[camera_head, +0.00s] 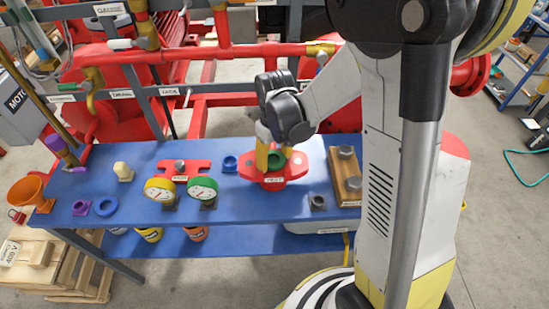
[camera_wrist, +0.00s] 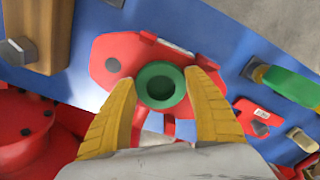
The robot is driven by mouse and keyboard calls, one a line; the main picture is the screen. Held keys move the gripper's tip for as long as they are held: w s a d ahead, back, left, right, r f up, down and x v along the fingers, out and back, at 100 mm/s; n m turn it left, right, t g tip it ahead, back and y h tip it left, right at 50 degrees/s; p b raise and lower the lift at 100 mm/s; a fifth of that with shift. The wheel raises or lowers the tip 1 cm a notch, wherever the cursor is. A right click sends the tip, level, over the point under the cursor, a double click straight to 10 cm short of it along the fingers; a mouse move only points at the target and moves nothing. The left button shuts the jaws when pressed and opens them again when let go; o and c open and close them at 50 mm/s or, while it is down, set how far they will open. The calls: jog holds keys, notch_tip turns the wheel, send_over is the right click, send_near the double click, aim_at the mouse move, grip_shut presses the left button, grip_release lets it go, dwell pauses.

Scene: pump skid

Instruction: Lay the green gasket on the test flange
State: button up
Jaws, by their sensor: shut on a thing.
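The green gasket (camera_wrist: 160,69) is a thick ring between the two yellow fingers of my gripper (camera_wrist: 160,82) in the wrist view. My gripper is shut on it. In the head view the gasket (camera_head: 276,160) shows at the tips of my gripper (camera_head: 270,150). The test flange (camera_head: 292,173) is a red plate with pointed ends on the blue bench. It also shows in the wrist view (camera_wrist: 112,45), directly behind the gasket. The gasket looks roughly centred over the flange. I cannot tell whether they touch. The gasket and fingers hide the flange's middle.
On the blue bench (camera_head: 240,204) stand a yellow gauge (camera_head: 160,190) and a green gauge (camera_head: 202,191) to the left. A blue fitting (camera_head: 230,164) is beside the flange. A wooden block with bolts (camera_head: 345,178) stands to the right. Red pipes (camera_head: 240,51) run behind.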

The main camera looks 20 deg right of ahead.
jog(key=o, duration=1.2)
jog(key=shift+r, duration=0.1)
jog(key=shift+r, duration=0.35)
notch_tip(320, 180, up, 11)
jog(key=s+r+m+t+b, duration=0.1)
jog(key=s+t, duration=0.1)
jog(key=s, duration=0.2)
jog(key=s+m+t+b, duration=0.1)
jog(key=s+t, duration=0.1)
jog(key=s, duration=0.2)
jog(key=s+r+m+t+b, duration=0.1)
jog(key=s+t, duration=0.2)
jog(key=s, duration=0.1)
jog(key=shift+s+a+r+b, duration=0.1)
jog(key=shift+r+b, duration=0.2)
jog(key=shift+b, duration=0.05)
